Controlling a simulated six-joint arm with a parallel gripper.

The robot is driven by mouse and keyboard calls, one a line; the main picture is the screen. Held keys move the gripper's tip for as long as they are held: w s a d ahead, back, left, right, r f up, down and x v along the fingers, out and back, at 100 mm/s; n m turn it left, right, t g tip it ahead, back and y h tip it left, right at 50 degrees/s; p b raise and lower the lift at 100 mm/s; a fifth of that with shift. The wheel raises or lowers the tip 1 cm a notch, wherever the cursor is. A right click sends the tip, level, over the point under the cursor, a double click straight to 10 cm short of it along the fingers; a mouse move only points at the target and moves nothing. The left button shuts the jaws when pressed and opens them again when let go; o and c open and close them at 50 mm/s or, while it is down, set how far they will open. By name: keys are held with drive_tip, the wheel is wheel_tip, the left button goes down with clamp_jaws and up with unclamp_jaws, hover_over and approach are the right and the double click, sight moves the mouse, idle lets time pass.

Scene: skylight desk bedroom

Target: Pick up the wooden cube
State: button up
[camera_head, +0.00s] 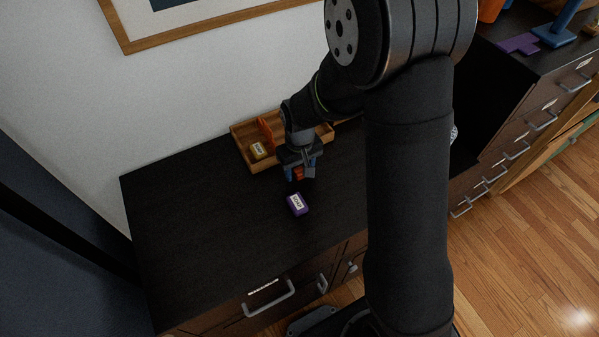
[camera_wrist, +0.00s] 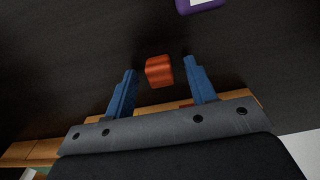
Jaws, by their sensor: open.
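The wooden cube (camera_wrist: 159,71) is reddish-orange and sits on the dark tabletop in the wrist view, between and slightly beyond the fingertips. My gripper (camera_wrist: 158,75) is open, with one blue finger on each side of the cube and a visible gap to both. In the head view my gripper (camera_head: 301,172) points down over the desk, in front of the wooden tray. A small reddish-orange part of the cube (camera_head: 298,173) shows between the fingers there; the rest is hidden. I cannot tell how high the fingers are above the tabletop.
A purple labelled box (camera_head: 298,204) lies just in front of the gripper. The desk's left side (camera_head: 180,220) is clear.

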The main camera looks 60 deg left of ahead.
drive_tip(key=shift+f, duration=0.2)
drive_tip(key=c, duration=1.1)
drive_tip(key=shift+o, duration=0.2)
drive_tip(key=shift+r, duration=0.1)
